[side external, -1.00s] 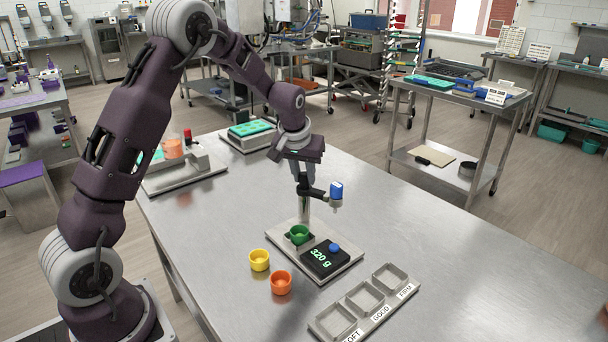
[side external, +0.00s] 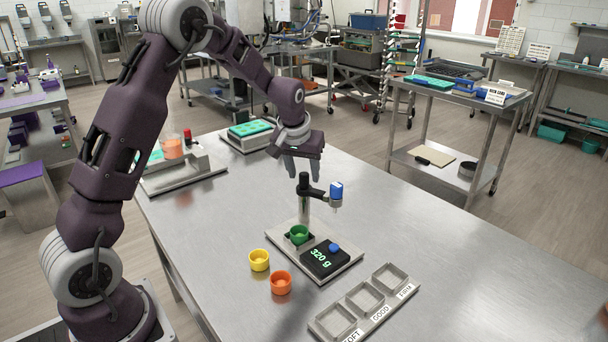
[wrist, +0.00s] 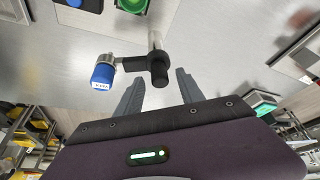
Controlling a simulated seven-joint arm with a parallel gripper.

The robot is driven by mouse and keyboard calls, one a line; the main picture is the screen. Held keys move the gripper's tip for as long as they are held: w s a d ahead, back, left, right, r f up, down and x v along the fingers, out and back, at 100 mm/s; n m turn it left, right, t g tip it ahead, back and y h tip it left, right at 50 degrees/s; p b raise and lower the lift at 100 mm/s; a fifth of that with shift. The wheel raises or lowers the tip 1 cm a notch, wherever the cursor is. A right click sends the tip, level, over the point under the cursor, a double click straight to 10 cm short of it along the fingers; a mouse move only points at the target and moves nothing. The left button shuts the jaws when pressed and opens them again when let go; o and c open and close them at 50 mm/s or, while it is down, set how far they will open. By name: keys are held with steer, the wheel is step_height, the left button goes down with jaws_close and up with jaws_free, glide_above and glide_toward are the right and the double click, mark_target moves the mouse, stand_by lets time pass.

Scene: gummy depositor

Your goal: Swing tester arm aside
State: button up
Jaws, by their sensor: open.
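The tester arm (side external: 316,191) is a black swing arm on a silver post (side external: 304,210), with a blue-topped probe (side external: 336,190) at its right end. In the wrist view the black pivot cap (wrist: 160,72) and the blue probe top (wrist: 103,75) show clearly. The tester base (side external: 348,266) carries a green cup (side external: 299,235) and a black display (side external: 326,258) reading 320 g. My gripper (side external: 305,176) is open and empty, behind and above the post in the side view. In the wrist view its fingers (wrist: 157,80) are apart; touching cannot be told.
A yellow cup (side external: 259,260) and an orange cup (side external: 281,282) stand left of the tester. A three-compartment tray (side external: 350,310) with labels lies in front. A depositor stand (side external: 205,170) is at the back left. The table's right side is clear.

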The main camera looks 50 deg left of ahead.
steer(key=v, duration=0.5)
steer(key=shift+s+r, duration=0.1)
steer(key=shift+r, duration=0.3)
steer(key=s+d+r+m+t+h, duration=0.1)
steer(key=s+d+r, duration=0.4)
steer(key=s, duration=0.2)
steer(key=s+d+r+m+h, duration=0.1)
steer(key=s+d+r+m, duration=0.1)
steer(key=s+d+r, duration=0.3)
steer(key=s+d+f+m, duration=0.1)
steer(key=s+d, duration=0.2)
steer(key=s, duration=0.6)
steer(key=s+d+f+m, duration=0.1)
steer(key=s+d+m, duration=0.1)
steer(key=s, duration=0.8)
steer(key=shift+s+d+f+m+t, duration=0.2)
steer(key=shift+s+d+m+t, duration=0.1)
steer(key=shift+d, duration=0.35)
